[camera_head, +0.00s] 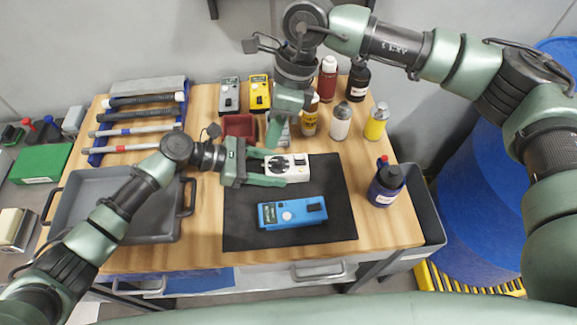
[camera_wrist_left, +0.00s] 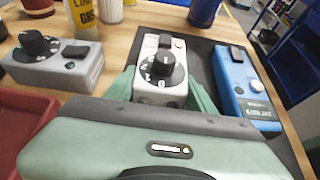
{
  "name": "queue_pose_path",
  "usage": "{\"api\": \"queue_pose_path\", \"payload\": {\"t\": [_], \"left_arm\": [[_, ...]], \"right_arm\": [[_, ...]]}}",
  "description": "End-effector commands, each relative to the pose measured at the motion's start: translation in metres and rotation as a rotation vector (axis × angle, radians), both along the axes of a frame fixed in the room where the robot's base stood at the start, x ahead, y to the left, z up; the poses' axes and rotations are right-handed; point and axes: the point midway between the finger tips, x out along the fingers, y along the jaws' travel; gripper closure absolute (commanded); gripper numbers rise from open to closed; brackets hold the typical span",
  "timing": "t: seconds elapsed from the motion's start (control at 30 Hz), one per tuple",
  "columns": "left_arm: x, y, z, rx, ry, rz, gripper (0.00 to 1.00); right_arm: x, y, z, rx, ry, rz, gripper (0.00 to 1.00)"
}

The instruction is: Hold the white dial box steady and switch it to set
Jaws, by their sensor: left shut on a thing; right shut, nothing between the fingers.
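The white dial box (camera_head: 299,162) lies on the black mat (camera_head: 335,195). Its black dial and a dark switch are on top; the dial setting is too small to read. My left gripper (camera_head: 270,168) is shut on the box from the left, one finger along each long side. In the left wrist view the white dial box (camera_wrist_left: 160,94) sits between the green fingers, dial facing up. My right gripper (camera_head: 273,138) is shut and empty, pointing down just behind the box. It appears apart from the dial and is not visible in the left wrist view.
A blue meter (camera_head: 292,212) lies in front on the mat. A grey dial box (camera_wrist_left: 58,62) and red bin (camera_head: 239,126) are behind. A grey tray (camera_head: 150,225) is at left. The front mat edge is clear.

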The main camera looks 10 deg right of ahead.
Motion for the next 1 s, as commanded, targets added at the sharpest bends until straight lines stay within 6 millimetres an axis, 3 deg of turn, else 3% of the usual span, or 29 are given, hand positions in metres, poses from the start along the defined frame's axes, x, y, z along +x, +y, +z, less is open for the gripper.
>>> {"api": "queue_pose_path", "payload": {"t": [0.1,0.27,0.8,1.0], "left_arm": [[-0.001,0.001,-0.002,0.004,0.004,0.000,1.00],[-0.001,0.001,-0.002,0.004,0.004,0.000,1.00],[-0.001,0.001,-0.002,0.004,0.004,0.000,1.00],[-0.001,0.001,-0.002,0.004,0.003,-0.001,1.00]], "right_arm": [[0.009,-0.029,-0.007,-0.168,-0.102,0.081,1.00],[0.015,-0.048,-0.010,-0.269,-0.157,0.124,1.00],[0.016,-0.049,-0.066,-0.277,-0.160,0.128,1.00],[0.016,-0.049,-0.075,-0.276,-0.162,0.128,1.00]]}}
